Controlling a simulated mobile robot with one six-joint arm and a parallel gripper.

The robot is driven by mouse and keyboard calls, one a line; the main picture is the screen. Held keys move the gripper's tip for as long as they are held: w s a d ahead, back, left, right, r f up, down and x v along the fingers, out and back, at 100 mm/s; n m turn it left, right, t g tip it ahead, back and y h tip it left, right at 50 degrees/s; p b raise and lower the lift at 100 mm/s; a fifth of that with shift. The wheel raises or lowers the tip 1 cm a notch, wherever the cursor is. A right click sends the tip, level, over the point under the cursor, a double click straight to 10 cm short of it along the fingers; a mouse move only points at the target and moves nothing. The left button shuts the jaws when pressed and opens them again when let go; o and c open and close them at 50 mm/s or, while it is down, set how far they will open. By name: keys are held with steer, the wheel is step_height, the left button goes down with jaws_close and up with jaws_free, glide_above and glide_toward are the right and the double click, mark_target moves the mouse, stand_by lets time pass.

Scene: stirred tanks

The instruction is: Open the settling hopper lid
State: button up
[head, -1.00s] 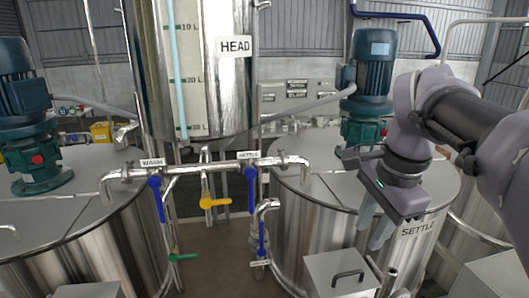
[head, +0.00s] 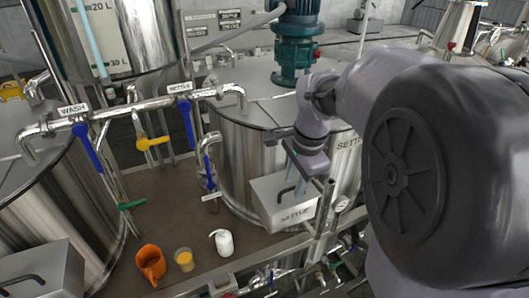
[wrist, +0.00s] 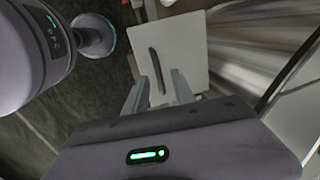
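My gripper (head: 296,178) points down just over the lid, close to the handle. In the wrist view, the lid (wrist: 190,52) lies beyond my open fingers (wrist: 160,78). The handle (wrist: 155,64) shows between and ahead of the fingertips, and nothing is held. I cannot tell the exact gap between fingertips and handle.
A second hopper (head: 42,268) is at lower left.

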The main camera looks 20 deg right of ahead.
jaws_close()
stand_by(1.4)
